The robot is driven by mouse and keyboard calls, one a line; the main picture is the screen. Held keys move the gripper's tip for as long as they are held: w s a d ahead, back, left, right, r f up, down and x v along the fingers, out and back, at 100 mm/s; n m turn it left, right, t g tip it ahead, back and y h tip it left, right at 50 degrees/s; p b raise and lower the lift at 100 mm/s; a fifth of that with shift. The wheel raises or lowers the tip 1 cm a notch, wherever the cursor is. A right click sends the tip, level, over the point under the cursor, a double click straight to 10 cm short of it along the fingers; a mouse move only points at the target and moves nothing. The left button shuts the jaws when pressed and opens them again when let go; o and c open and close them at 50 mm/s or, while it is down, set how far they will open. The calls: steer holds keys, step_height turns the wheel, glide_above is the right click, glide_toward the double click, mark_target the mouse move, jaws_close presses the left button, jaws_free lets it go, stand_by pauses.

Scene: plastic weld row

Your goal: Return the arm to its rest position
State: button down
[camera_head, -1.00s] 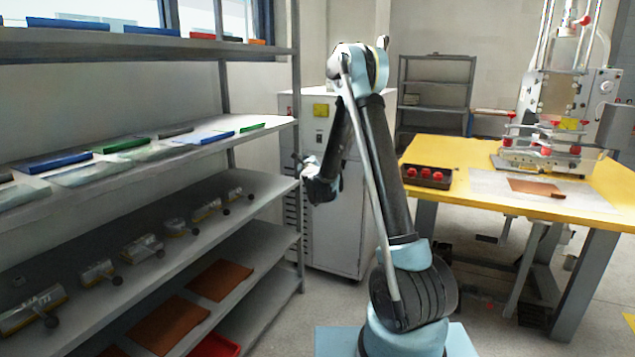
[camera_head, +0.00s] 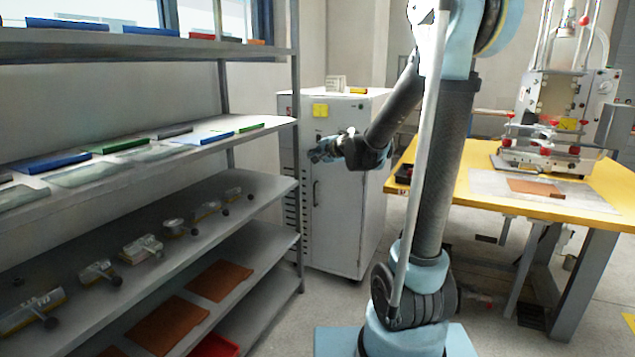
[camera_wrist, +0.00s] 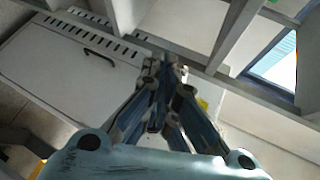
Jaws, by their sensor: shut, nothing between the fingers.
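My gripper (camera_head: 325,152) is shut and empty at the end of my arm. In the head view it hangs in the air in front of the white cabinet (camera_head: 345,220), to the right of the shelf rack's end. My upper arm stands upright in the middle of the head view, with the elbow near the top edge and the forearm bent down to the left. In the wrist view the closed fingers (camera_wrist: 165,80) show nothing between them, with the white cabinet (camera_wrist: 70,70) behind them to the left.
A grey shelf rack (camera_head: 262,188) on the left holds coloured boards, metal tools and brown sheets. A yellow table (camera_head: 465,165) on the right carries a press (camera_head: 545,110) and a dark tray (camera_head: 404,175) partly hidden by my arm. Grey floor shows between cabinet and table.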

steer(key=s+d+f+n+g+h, duration=0.2)
steer(key=s+d+f, duration=0.3)
steer(key=s, duration=0.8)
steer(key=s+d+f+n+g+h, duration=0.2)
steer(key=s+d+f+n+g, duration=0.2)
steer(key=s+d, duration=0.4)
steer(key=s+d+f+n+g+h, duration=0.3)
steer(key=s+d+f+n, duration=0.2)
steer(key=s, duration=1.5)
step_height(320, 180, down, 4)
steer(key=shift+d+r+g, duration=0.25)
steer(key=shift+d+g, duration=0.15)
steer(key=shift+d, duration=0.5)
steer(key=shift+s, duration=0.1)
